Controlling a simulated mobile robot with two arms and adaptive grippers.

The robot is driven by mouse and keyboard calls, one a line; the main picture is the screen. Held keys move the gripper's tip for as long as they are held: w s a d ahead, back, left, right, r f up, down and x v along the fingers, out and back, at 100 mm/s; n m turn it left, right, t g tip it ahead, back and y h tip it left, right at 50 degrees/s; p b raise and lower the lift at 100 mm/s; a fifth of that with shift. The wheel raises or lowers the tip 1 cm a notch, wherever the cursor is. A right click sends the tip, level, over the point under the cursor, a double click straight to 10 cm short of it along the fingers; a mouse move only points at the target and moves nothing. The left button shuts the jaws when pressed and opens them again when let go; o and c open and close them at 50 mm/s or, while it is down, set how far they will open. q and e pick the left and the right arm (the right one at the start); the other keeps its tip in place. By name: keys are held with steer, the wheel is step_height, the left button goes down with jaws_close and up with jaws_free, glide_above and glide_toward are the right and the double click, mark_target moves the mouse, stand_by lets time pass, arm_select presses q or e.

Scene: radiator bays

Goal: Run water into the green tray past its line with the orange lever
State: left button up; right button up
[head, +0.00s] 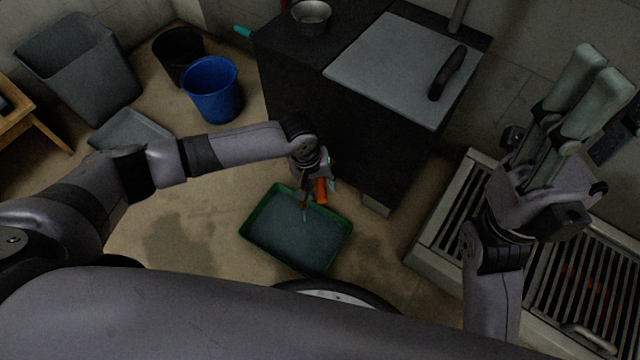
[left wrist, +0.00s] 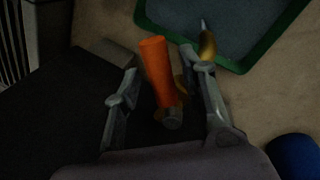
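The green tray (head: 262,211) lies on the floor in front of the dark cabinet, with a grey-blue surface inside that looks like water. No line on it can be made out. A brass spout (left wrist: 208,43) sits over its edge, with a thin pale stream at its mouth. The orange lever (head: 321,190) hangs at the cabinet's foot. My left gripper (left wrist: 160,66) is around the orange lever, which shows between its two open fingers with a gap on the left. My right gripper (head: 602,75) is raised at the right, away from the tray, and appears empty.
A blue bucket (head: 212,90), a black bucket (head: 178,52) and a grey bin (head: 85,72) stand at the back left. A slatted radiator (head: 590,285) is at the right. A metal bowl (head: 311,16) sits on the cabinet (head: 300,90). The floor left of the tray is clear, with dark stains.

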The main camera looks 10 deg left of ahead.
arm_select(q)
jaws_close()
stand_by(0.6)
